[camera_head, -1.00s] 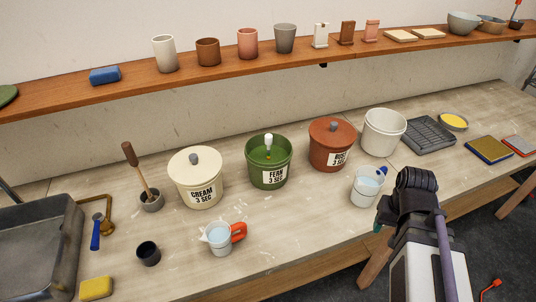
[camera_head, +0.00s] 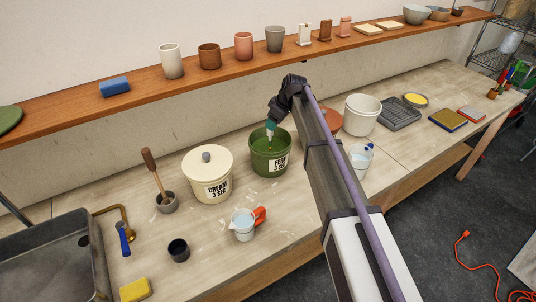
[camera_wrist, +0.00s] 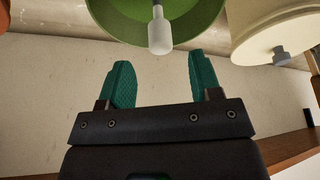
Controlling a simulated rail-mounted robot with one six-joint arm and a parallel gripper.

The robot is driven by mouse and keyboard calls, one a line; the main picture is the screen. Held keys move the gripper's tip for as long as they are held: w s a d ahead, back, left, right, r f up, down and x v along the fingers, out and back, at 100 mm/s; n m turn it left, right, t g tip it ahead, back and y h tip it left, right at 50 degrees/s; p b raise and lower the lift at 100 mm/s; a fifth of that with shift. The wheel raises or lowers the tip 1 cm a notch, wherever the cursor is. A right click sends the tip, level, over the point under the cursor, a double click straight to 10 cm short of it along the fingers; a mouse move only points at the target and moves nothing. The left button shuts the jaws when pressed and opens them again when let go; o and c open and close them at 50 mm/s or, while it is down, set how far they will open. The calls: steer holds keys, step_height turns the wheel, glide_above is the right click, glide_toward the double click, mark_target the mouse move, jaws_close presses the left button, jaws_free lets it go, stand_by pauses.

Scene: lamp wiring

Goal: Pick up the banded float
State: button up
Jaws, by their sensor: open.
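The banded float shows as a white rounded stem (camera_wrist: 159,32) at the green bucket in the wrist view. In the head view it is mostly hidden by my fingers. The green bucket (camera_head: 270,166), labelled FERN 3 SEC, stands open between the cream and red buckets; its rim also shows at the top of the wrist view (camera_wrist: 195,22). My gripper (camera_wrist: 161,78) has teal fingers spread apart with nothing between them. The stem lies just beyond the fingertips, roughly centred on the gap. In the head view my gripper (camera_head: 270,129) hangs over the green bucket.
The lidded cream bucket (camera_head: 208,178) stands to the left. The red bucket (camera_head: 333,119) is partly behind my arm. A measuring jug (camera_head: 243,224) and dark cup (camera_head: 179,250) stand in front. The shelf (camera_head: 235,67) with cups runs behind.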

mark_target(269, 132)
steer(key=b+x, duration=0.5)
steer(key=x, duration=0.3)
steer(key=shift+b, duration=0.4)
steer(key=shift+s+r, duration=0.1)
steer(key=shift+r, duration=0.15)
jaws_close()
